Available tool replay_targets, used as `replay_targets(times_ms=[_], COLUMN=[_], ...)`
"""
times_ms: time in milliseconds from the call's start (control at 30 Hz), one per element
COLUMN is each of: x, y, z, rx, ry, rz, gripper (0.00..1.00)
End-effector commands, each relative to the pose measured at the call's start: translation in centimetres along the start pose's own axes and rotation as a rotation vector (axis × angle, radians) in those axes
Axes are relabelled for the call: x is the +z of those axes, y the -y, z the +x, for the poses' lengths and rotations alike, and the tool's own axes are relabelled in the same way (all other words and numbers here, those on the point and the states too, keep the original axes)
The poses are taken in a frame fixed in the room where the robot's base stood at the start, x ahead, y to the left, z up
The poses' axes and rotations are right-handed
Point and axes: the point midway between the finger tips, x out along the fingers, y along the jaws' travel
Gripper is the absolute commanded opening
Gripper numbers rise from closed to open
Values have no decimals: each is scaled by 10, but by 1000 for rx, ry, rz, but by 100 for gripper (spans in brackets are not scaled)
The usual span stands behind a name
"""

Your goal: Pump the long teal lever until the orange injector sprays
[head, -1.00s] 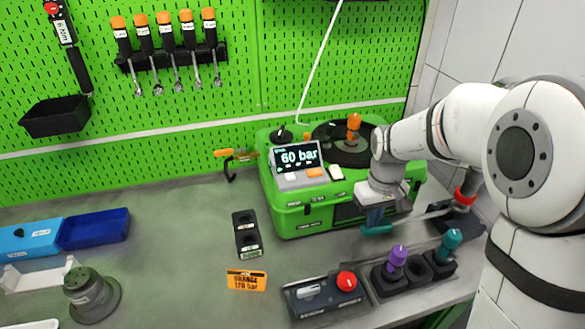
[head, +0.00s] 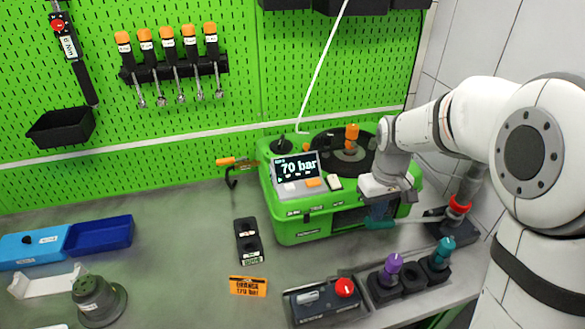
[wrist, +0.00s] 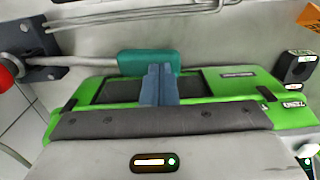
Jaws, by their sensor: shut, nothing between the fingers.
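The long teal lever's handle (head: 379,224) is at the front right of the green test bench (head: 290,226). Its grey rod runs right to the pump with a red collar (head: 459,204). My gripper (head: 377,212) is shut with nothing between its fingers, and its tips are at the teal handle. In the wrist view the closed fingers (wrist: 158,84) overlap the teal handle (wrist: 148,62); I cannot tell whether they touch it. The orange injector (head: 351,134) stands upright on the bench's round black top. No spray shows. The display (head: 297,167) reads 70 bar.
A control box with a red knob (head: 345,287) lies in front. Beside it, a holder carries a purple-topped (head: 393,263) and a teal-topped piece (head: 443,248). An orange card (head: 248,286) marked 170 bar and a black holder (head: 248,240) lie left.

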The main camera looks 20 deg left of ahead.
Motion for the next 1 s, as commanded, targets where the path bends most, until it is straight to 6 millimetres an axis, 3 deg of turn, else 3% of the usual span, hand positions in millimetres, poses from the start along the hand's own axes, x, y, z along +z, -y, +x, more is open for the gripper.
replay_targets(times_ms=[567, 1000], x=[0, 0], y=[0, 2], z=[-4, 17], rx=[0, -1], ry=[0, 2], rz=[0, 0], gripper=[0, 0])
